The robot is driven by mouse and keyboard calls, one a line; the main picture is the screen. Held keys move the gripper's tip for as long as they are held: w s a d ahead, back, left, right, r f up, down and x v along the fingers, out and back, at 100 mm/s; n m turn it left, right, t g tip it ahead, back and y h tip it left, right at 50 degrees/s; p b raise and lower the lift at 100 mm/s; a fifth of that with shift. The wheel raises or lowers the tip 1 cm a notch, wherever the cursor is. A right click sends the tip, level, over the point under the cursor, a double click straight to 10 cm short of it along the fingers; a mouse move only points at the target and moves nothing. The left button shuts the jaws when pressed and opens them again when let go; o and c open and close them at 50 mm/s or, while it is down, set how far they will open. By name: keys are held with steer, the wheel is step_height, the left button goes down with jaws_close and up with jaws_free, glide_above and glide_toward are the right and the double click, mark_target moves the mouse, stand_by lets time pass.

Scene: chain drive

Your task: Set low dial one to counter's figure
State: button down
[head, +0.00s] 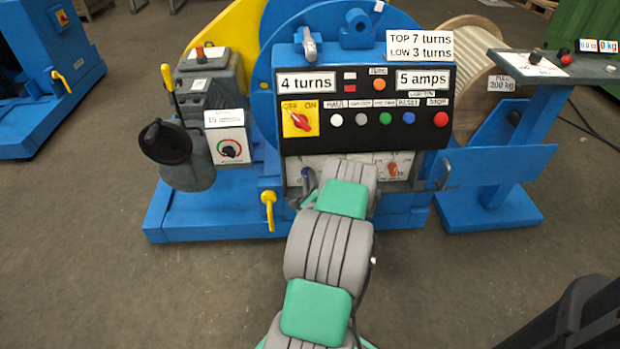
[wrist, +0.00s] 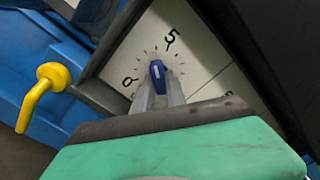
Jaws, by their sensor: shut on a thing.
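A blue dial knob (wrist: 158,74) sits on a white dial face (wrist: 197,50) in the wrist view. The face has tick marks, a 0 at the left and a 5 at the upper right. The knob's pale mark points up, nearer the 5 than the 0. My gripper (wrist: 159,90) is shut on the knob, one finger on each side. In the head view the knob (head: 307,172) shows at the lower left of the panel, partly hidden by my arm. The counter (head: 306,83) reads "4 turns".
A sign (head: 419,45) reads "TOP 7 turns, LOW 3 turns"; a meter (head: 423,79) reads "5 amps". A red-on-yellow OFF/ON switch (head: 299,119) and several buttons line the black panel. An orange knob (head: 393,170) is right of my arm. A yellow handle (wrist: 42,95) sticks out left of the dial.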

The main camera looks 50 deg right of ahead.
steer(key=shift+m, duration=0.6)
steer(key=c, duration=1.4)
jaws_free()
steer(key=shift+o, duration=0.2)
steer(key=shift+s+a+f, duration=0.1)
steer(key=shift+s+a, duration=0.25)
steer(key=b+v, duration=0.1)
steer(key=v, duration=0.5)
steer(key=shift+s+a, duration=0.2)
steer(key=shift+a, duration=0.1)
steer(key=shift+w, duration=0.1)
